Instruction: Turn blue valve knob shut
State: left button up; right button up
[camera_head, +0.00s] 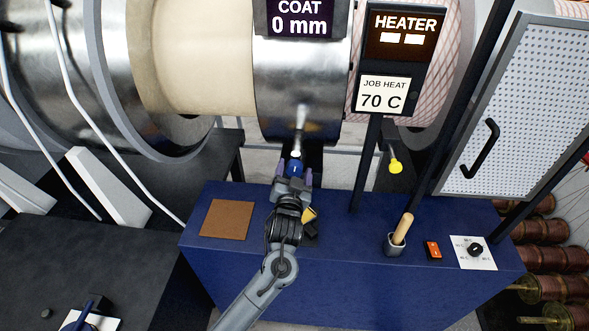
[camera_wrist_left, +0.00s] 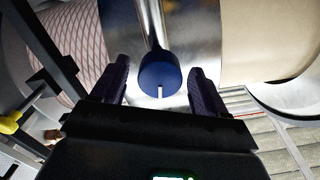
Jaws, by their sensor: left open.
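The blue valve knob (camera_head: 295,169) sits on the end of a metal stem below the shiny drum. In the left wrist view the blue knob (camera_wrist_left: 160,72) is round, with a white line on its face running toward the picture's bottom. My left gripper (camera_head: 294,173) is at the knob with its fingers open. In the left wrist view one dark finger of the gripper (camera_wrist_left: 160,82) is on each side of the knob, with a visible gap on both sides. My right gripper is not in view.
A blue bench (camera_head: 350,235) carries a brown pad (camera_head: 226,219), a wooden-handled tool in a grey cup (camera_head: 396,243), an orange switch (camera_head: 433,249) and a dial plate (camera_head: 473,252). A yellow knob (camera_head: 396,167) hangs right of the blue one. The heater sign (camera_head: 403,37) stands above.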

pick_arm(q)
jog(key=shift+w+d, duration=0.1)
jog(key=shift+w, duration=0.5)
jog(key=c, duration=1.1)
jog(key=shift+o, duration=0.2)
